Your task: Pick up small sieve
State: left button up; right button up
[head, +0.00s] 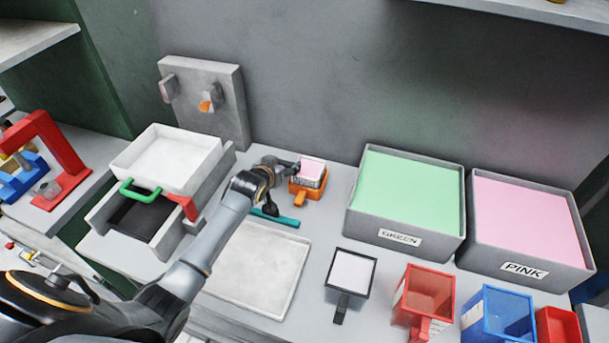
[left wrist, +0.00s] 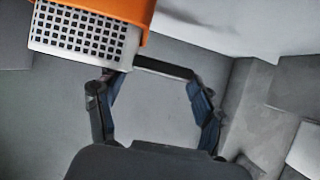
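The small sieve (head: 306,189) is an orange frame with a short handle, and a perforated white basket with pink on top shows in it. It stands on the table near the wall. In the left wrist view the perforated basket and orange rim (left wrist: 85,38) are at the upper left, beyond one fingertip. My left gripper (head: 281,186) is just left of the sieve in the head view. Its fingers (left wrist: 155,100) are spread, with nothing between them. Whether a finger touches the sieve cannot be told. My right gripper is not in view.
A teal tool (head: 288,221) lies beside my gripper, in front of the sieve. A pale flat tray (head: 262,262) is nearer. The green bin (head: 350,205) and pink bin (head: 515,268) stand right. A black-framed square tool (head: 352,272) and red and blue containers are in front.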

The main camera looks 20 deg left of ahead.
pick_arm(q)
jog(key=shift+c, duration=0.8)
jog(key=shift+r, duration=0.1)
